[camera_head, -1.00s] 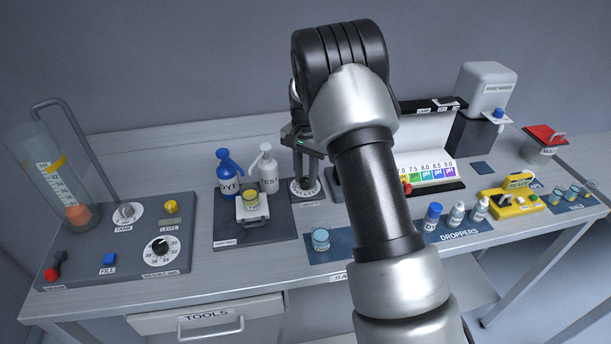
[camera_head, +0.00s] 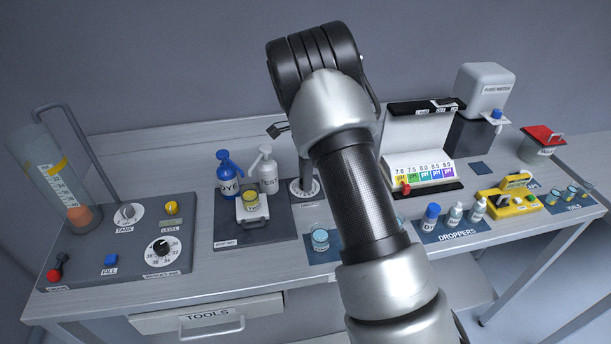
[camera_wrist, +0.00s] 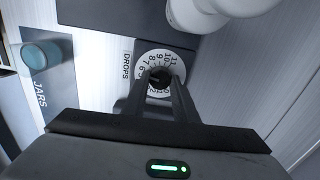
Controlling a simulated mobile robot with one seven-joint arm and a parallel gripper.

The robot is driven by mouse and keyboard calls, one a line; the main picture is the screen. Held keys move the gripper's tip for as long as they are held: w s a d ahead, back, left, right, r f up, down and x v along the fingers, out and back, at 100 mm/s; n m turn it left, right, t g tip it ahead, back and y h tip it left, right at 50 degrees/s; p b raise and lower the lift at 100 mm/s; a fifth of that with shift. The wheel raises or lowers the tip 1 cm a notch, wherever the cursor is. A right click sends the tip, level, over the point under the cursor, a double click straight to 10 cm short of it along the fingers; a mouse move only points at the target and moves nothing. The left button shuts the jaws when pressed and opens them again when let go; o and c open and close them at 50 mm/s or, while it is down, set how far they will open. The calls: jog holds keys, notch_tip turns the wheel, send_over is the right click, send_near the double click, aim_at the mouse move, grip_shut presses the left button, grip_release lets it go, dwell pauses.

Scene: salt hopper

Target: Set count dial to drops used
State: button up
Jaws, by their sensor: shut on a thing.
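The count dial (camera_wrist: 172,58) is a white round plate with black numbers and the label DROPS beside it in the wrist view. Numbers from about 6 to 11 are legible; the others are partly covered by my fingers. My gripper (camera_wrist: 159,84) is shut on the dark knob at the dial's centre, with a finger on each side. The pointer's exact reading cannot be told. In the head view the dial (camera_head: 303,197) sits right of the bottle mat, and my arm hides most of the gripper above it.
A blue bottle (camera_head: 229,178) and a white pump bottle (camera_head: 267,175) stand close left of the dial. A jar (camera_head: 320,240) stands in front. The pH colour stand (camera_head: 425,178) is to the right, behind the droppers (camera_head: 455,214).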

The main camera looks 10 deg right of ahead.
jog(key=shift+m, duration=0.3)
jog(key=o, duration=1.1)
jog(key=shift+c, duration=0.2)
notch_tip(320, 180, up, 18)
jog(key=shift+f, duration=0.25)
